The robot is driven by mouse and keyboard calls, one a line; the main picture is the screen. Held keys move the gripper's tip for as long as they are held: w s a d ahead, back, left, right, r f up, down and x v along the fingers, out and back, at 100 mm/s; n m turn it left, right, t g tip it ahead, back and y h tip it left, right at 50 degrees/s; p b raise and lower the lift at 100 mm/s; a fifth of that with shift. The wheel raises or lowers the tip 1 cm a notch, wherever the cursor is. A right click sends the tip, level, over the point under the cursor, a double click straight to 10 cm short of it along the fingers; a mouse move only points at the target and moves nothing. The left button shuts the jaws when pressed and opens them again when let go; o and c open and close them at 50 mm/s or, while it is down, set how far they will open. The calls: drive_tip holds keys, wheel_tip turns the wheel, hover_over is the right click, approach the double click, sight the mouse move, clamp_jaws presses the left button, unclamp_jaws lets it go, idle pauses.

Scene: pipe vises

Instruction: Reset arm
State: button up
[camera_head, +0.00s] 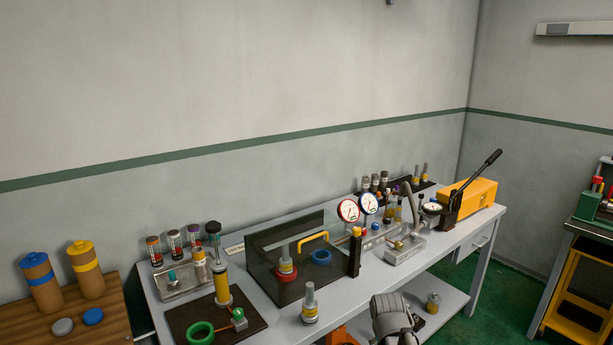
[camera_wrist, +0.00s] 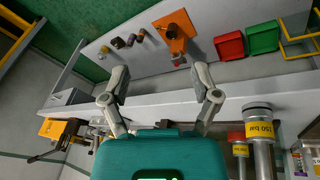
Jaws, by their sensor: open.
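My gripper (camera_wrist: 162,82) shows in the wrist view with its two grey fingers spread wide and nothing between them. It hangs over the front edge of the grey workbench (camera_wrist: 170,112). The bench also shows in the head view (camera_head: 345,308). A grey rounded part of my arm stands in front of the bench at the bottom of the head view; the fingers cannot be made out there.
The wrist view shows an orange vise (camera_wrist: 177,40), a red bin (camera_wrist: 229,45), a green bin (camera_wrist: 262,37) and a labelled cylinder (camera_wrist: 260,130). On the bench stand a clear-walled enclosure (camera_head: 262,270), two gauges and a yellow lever pump (camera_head: 475,198). Open air lies above the bench.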

drive_tip(key=s+a+m+g+y, duration=0.1)
drive_tip(key=s+a+g, duration=0.2)
drive_tip(key=s, duration=0.5)
drive_tip(key=shift+a+f+y, duration=0.15)
drive_tip(key=shift+a+y, duration=0.15)
drive_tip(key=shift+a, duration=0.3)
